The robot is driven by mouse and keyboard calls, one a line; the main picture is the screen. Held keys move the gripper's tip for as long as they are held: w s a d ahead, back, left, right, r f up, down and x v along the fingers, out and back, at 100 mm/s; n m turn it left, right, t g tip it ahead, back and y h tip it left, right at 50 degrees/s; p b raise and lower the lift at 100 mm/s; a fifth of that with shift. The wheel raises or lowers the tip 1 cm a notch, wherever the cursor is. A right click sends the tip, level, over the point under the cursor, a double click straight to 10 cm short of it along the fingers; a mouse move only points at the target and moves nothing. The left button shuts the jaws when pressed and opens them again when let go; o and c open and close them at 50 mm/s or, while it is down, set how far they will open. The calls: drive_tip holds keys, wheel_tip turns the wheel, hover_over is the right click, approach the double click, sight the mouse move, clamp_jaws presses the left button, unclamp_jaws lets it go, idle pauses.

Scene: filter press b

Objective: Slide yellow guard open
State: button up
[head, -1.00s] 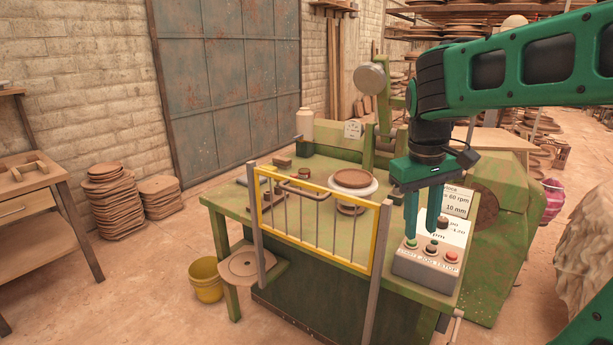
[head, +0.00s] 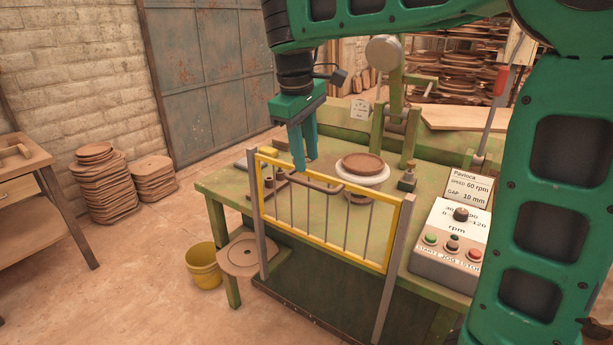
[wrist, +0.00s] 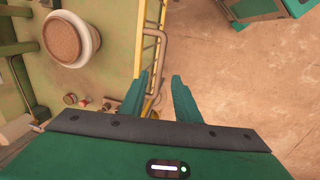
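The yellow guard (head: 335,252) is a rectangular frame with grey vertical bars, standing between two grey posts at the front of the green machine table. A grey-brown handle bar (head: 312,185) runs along its upper edge. The guard (wrist: 139,52) and its handle (wrist: 163,60) also show in the wrist view. My gripper (head: 305,168) points down above the left part of the guard, close to the handle's left end. In the wrist view my gripper (wrist: 162,80) has its two fingers apart with nothing between the tips. The handle and guard edge pass below and between them.
A control box (head: 450,240) with a knob and buttons stands on the table's right side. A white wheel with a clay disc (head: 363,165) sits behind the guard. The floor in front is clear.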

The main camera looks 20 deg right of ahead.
sight(309, 184)
drive_tip(key=f, duration=0.4)
drive_tip(key=d+f, duration=0.1)
drive_tip(key=f, duration=0.1)
drive_tip(key=shift+w+d+f, duration=0.1)
drive_tip(key=shift+w+f, duration=0.05)
drive_tip(key=shift+w, duration=0.2)
clamp_jaws()
